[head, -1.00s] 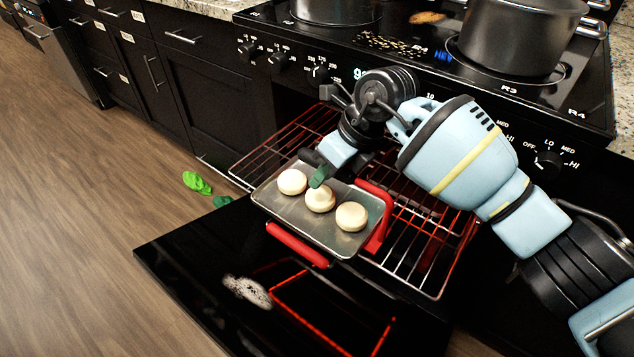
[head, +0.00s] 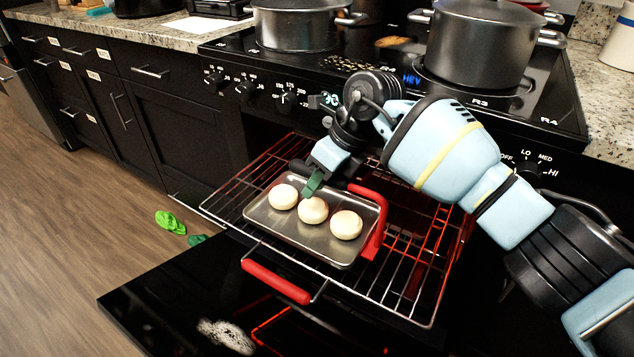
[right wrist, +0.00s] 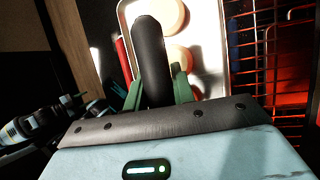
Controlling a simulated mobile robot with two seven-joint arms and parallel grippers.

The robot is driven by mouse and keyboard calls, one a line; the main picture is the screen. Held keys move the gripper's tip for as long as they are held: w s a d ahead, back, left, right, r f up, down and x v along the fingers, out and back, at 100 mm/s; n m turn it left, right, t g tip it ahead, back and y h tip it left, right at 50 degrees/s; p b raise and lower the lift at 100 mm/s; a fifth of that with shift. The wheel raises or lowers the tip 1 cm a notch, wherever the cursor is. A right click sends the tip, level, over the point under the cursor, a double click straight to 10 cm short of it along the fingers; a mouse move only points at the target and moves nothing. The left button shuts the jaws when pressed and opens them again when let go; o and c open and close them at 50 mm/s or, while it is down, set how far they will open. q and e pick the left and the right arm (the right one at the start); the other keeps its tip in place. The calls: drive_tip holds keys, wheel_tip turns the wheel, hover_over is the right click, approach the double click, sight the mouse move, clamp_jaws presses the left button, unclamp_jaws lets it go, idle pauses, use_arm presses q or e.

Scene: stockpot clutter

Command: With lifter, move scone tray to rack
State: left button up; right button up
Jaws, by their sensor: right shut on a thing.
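The metal scone tray (head: 288,240) carries three pale round scones (head: 313,210) and lies level at the oven rack (head: 402,292). I cannot tell whether it rests on the wires or hangs just above them. The red part of the lifter (head: 376,228) runs along the tray's right side; its black handle shows in the right wrist view (right wrist: 150,50). My right gripper (head: 314,182), with green fingers, is shut on that handle above the tray's back edge. The gripper hides part of the handle. My left gripper is not in view.
The rack is pulled out over the open black oven door (head: 150,290), with a red bar (head: 275,282) in front. Pots (head: 480,50) stand on the stovetop above. Bare wires show right of the tray. Green items (head: 170,221) lie on the floor at left.

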sight(313, 208)
drive_tip(key=shift+r, duration=0.15)
idle(0.4)
idle(0.4)
drive_tip(key=shift+f, duration=0.9)
drive_tip(key=shift+f+b, duration=0.45)
drive_tip(key=shift+f, duration=0.95)
idle(0.5)
drive_tip(key=shift+f, duration=0.15)
idle(0.7)
idle(1.0)
